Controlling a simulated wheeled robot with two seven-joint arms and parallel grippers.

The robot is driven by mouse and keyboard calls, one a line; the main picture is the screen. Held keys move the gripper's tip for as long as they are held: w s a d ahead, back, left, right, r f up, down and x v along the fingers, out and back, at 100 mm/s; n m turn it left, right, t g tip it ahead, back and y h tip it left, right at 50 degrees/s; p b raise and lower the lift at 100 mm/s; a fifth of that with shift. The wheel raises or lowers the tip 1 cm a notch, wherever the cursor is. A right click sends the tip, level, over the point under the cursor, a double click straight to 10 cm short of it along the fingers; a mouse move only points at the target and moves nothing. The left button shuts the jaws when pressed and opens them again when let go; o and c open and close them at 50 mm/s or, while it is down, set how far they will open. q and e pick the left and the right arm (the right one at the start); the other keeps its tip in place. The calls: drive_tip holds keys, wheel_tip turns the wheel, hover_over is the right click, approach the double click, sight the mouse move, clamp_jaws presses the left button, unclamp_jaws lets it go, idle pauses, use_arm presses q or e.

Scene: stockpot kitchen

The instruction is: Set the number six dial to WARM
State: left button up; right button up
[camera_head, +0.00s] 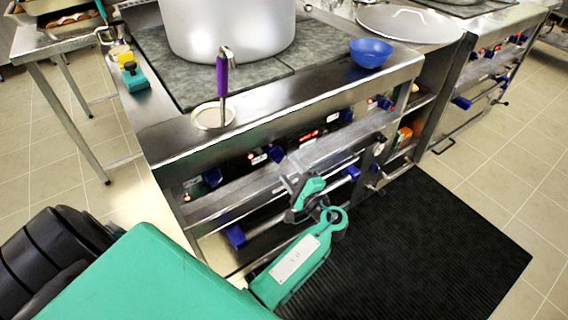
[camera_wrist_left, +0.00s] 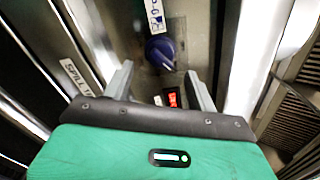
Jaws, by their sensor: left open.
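A dark blue dial (camera_wrist_left: 160,47) sits on the metal control panel in the left wrist view, beyond and roughly between my left gripper's fingertips (camera_wrist_left: 158,72). A white label (camera_wrist_left: 155,14) is above it, and its marks are too small to read. In the head view my left gripper (camera_head: 291,172) is open in front of the stove's front, below a blue dial (camera_head: 276,154). I see nothing between its fingers. More blue dials (camera_head: 212,177) line the panel. I cannot tell which is number six. My right gripper is not in view.
A small red display (camera_wrist_left: 174,100) is near the right finger. A rail (camera_head: 240,190) with blue end pieces runs below the panel. On the stove top are a big pot (camera_head: 225,30), a purple-handled skimmer (camera_head: 222,80) and a blue bowl (camera_head: 371,52). A black mat (camera_head: 420,240) covers the floor.

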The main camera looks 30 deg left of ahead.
use_arm(q)
drive_tip(key=v, duration=0.9)
drive_tip(key=shift+f, duration=0.1)
